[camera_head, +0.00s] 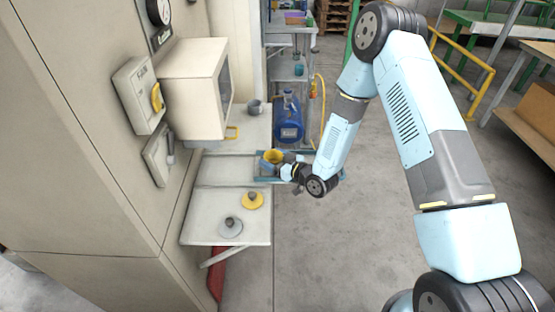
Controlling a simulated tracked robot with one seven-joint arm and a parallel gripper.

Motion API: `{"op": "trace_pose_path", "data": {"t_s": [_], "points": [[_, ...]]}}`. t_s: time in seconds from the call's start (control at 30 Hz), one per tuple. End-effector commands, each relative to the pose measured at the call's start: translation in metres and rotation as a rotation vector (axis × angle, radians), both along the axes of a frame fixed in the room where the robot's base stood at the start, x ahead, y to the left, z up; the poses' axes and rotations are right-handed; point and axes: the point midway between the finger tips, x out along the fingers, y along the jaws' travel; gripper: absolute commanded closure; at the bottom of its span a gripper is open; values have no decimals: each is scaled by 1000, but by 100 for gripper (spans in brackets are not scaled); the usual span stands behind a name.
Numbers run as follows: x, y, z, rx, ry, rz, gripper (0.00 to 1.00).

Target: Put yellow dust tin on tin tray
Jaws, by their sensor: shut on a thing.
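The yellow dust tin (273,155) is at the centre of the view, its yellow rim facing up. My gripper (282,165) reaches in from the right and is shut on the tin; its fingers are small and partly hidden by the wrist. A shallow blue tray (263,179), which looks like the tin tray, lies under and around the tin and wrist at the far end of the shelf. The tin overlaps the tray in the picture. I cannot tell whether its base touches the tray.
A yellow disc with a knob (252,200) and a grey one (231,227) lie on the white shelf (200,232). A grey cup (255,106) stands farther back. A cream cabinet (195,90) and wall bound the left. A blue tank (289,120) stands behind the tray.

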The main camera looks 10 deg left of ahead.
Motion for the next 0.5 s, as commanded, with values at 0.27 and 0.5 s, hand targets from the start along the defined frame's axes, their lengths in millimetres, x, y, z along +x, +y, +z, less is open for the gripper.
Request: {"op": "trace_pose_path", "data": {"t_s": [0.27, 0.5], "points": [[-1, -2, -12, -8, 8, -1, 60], [-1, -4, -16, -16, 10, -3, 19]]}}
